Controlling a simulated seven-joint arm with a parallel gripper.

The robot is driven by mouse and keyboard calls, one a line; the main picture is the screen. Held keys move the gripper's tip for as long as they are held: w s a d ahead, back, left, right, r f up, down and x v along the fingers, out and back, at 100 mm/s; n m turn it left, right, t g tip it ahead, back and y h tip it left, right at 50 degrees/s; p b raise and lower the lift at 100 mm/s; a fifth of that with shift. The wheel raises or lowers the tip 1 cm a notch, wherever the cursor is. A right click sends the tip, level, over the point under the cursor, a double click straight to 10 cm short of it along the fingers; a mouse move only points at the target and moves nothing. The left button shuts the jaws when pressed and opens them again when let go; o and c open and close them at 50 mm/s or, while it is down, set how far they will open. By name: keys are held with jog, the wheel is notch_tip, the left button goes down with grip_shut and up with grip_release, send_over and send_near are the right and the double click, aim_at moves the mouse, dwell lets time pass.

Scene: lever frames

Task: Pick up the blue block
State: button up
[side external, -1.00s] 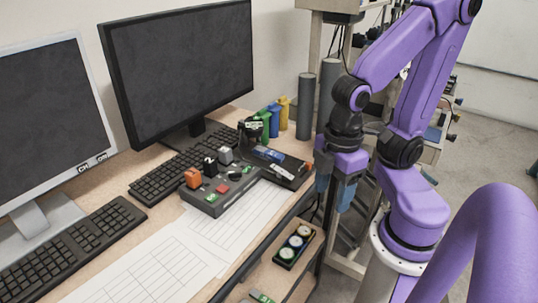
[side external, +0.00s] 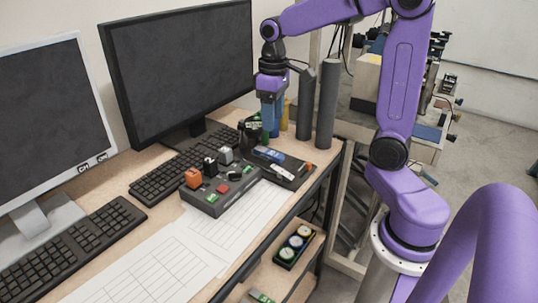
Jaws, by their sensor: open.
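A small blue block (side external: 268,154) lies on a dark tray (side external: 298,181) on the desk, right of the control box. A pale label or edge shows on it. My gripper (side external: 270,131) points down above and just behind the block, apart from it as far as I can see. Its fingers are open with nothing visible between them.
A control box (side external: 211,200) with orange, black and grey levers stands left of the tray. A black holder (side external: 247,134), a yellow bottle (side external: 285,114) and tall grey cylinders (side external: 327,104) stand close to my gripper. A large monitor (side external: 180,70) stands behind at left.

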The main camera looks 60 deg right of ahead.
jog(key=w+d+r+m, duration=0.1)
jog(key=w+d+m, duration=0.2)
jog(key=d, duration=0.4)
send_over(278, 155)
jog(key=f, duration=1.2)
jog(key=shift+d, duration=0.2)
jog(key=shift+s+a+f, duration=0.1)
jog(key=shift+f, duration=1.25)
jog(key=shift+a+f, duration=0.1)
jog(key=shift+f, duration=1.2)
grip_shut()
